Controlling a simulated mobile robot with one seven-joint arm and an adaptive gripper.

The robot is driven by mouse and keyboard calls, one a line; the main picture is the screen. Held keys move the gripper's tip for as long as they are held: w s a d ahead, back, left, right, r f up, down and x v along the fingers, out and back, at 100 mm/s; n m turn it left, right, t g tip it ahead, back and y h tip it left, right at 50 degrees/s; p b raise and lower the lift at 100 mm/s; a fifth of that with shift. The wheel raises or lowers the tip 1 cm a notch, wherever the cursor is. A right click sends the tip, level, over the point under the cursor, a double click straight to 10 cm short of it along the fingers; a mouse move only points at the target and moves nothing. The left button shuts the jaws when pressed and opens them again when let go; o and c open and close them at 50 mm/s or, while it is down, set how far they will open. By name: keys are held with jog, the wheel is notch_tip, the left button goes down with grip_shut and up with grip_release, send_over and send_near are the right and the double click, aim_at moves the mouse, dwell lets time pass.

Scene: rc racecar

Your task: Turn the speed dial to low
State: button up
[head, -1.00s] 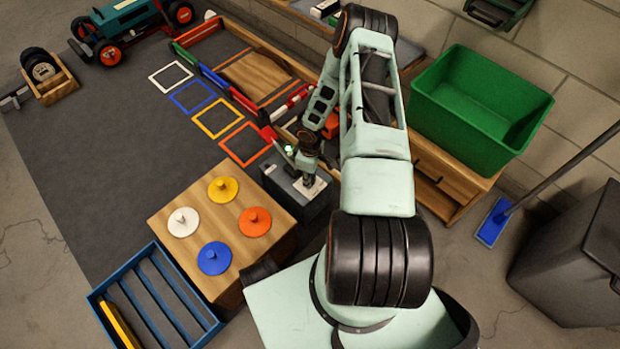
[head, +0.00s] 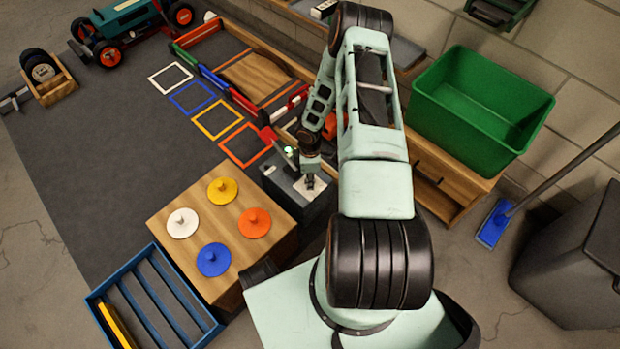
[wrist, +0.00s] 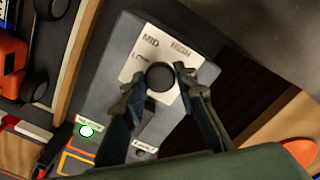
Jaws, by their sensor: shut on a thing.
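The speed dial (wrist: 160,76) is a round black knob on a pale plate marked LOW, MID and HIGH. The plate (wrist: 172,45) sits on top of a grey control box (wrist: 118,55), which also shows in the head view (head: 292,200). My gripper (wrist: 159,82) is shut on the dial, with one finger on either side of it. In the head view my gripper (head: 310,186) points down onto the plate and hides the dial. LOW is partly covered beside the dial. I cannot make out a pointer mark on the dial.
A green light (wrist: 87,130) glows near the box. A wooden block with coloured knobbed discs (head: 163,211) stands at its left. A blue slatted tray (head: 205,322) lies in front, and a green bin (head: 480,120) stands at the right.

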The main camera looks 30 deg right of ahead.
jog(key=shift+d, duration=0.1)
jog(key=o, duration=1.2)
jog(key=shift+r, duration=0.1)
notch_tip(320, 180, up, 12)
jog(key=shift+f, duration=0.1)
